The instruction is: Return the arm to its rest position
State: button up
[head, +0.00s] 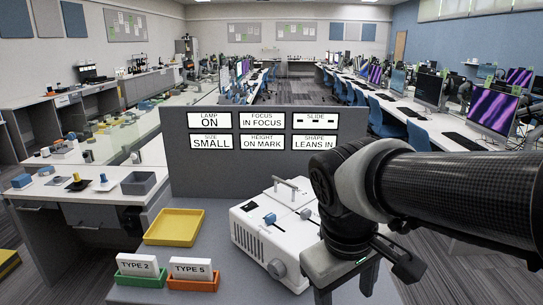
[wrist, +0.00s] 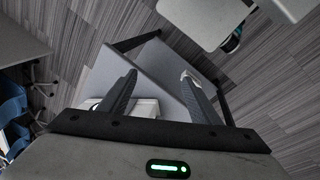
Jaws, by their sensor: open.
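My arm (head: 440,185) reaches in from the right edge of the head view and bends down at its wrist. My gripper (head: 346,288) hangs at the right front of the white machine (head: 262,238), near the bottom edge. In the wrist view my gripper (wrist: 158,82) has its two fingers well apart with nothing between them. Part of the white machine (wrist: 146,108) shows behind the fingers there, beside the grey table top (wrist: 150,62). The machine has a blue knob, a grey dial and a metal handle on top.
A yellow tray (head: 174,227), a green bin (head: 139,281) marked TYPE 2 and an orange bin (head: 193,285) marked TYPE 5 are left of the machine. A dark panel (head: 180,165) with sign plates stands behind. Floor (wrist: 275,95) shows beyond the table's edge.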

notch_tip(320, 180, up, 16)
jog(key=s+d+m+t+y+p, duration=0.1)
jog(key=m+p, duration=0.4)
jog(key=p, duration=0.7)
jog(key=s+t, duration=0.1)
jog(key=t, duration=0.1)
jog(key=shift+s+d+r+t+y+p, duration=0.15)
jog(key=shift+s+d+t+y+p, duration=0.15)
jog(key=shift+d+y+p, duration=0.1)
jog(key=shift+a, duration=0.15)
dwell(0.9)
